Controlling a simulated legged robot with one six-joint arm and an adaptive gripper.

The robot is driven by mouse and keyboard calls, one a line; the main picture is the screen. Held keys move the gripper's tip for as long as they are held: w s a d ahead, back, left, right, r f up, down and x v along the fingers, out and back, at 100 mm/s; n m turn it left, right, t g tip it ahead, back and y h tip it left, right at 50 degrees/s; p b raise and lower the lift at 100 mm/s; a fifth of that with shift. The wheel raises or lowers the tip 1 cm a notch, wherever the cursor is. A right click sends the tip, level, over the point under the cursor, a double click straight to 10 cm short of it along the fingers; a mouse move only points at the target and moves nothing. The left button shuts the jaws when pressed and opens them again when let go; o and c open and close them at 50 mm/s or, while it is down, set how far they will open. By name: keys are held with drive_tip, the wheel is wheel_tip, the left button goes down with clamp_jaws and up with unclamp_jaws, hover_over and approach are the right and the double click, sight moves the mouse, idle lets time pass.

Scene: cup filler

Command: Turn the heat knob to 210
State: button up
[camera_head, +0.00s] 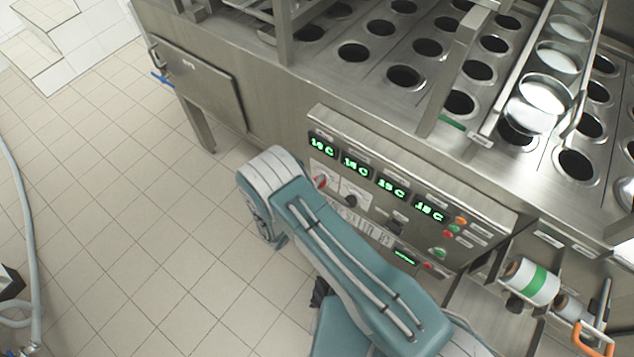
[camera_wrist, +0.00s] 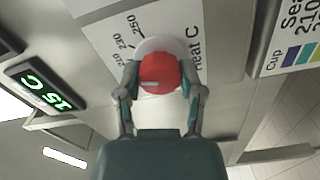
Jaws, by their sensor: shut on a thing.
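The red heat knob (camera_wrist: 160,70) sits on a white dial plate (camera_wrist: 105,38) marked "Heat C" in the wrist view. Numbers such as 230 and 250 show beside it; others are partly covered. A small pale mark shows on the knob's face; I cannot tell which number it points to. My gripper (camera_wrist: 159,82) has one finger on each side of the knob and is shut on it. In the head view a red knob (camera_head: 320,181) shows at the left of the control panel (camera_head: 400,185), and my arm hides the gripper's fingers.
Green displays (camera_head: 356,166) line the panel above the knobs. A dark knob (camera_head: 351,200) is close by on the right. A label with coloured squares (camera_wrist: 296,45) shows in the wrist view. The steel counter (camera_head: 330,80) with round holes lies behind. The tiled floor (camera_head: 120,230) at left is mostly clear.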

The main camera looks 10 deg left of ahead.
drive_tip(key=o, duration=1.2)
drive_tip(key=shift+d+f, duration=0.25)
drive_tip(key=shift+f, duration=0.05)
drive_tip(key=shift+c, duration=0.2)
drive_tip(key=shift+r, duration=0.1)
drive_tip(key=shift+a, duration=0.15)
drive_tip(key=v, duration=1.2)
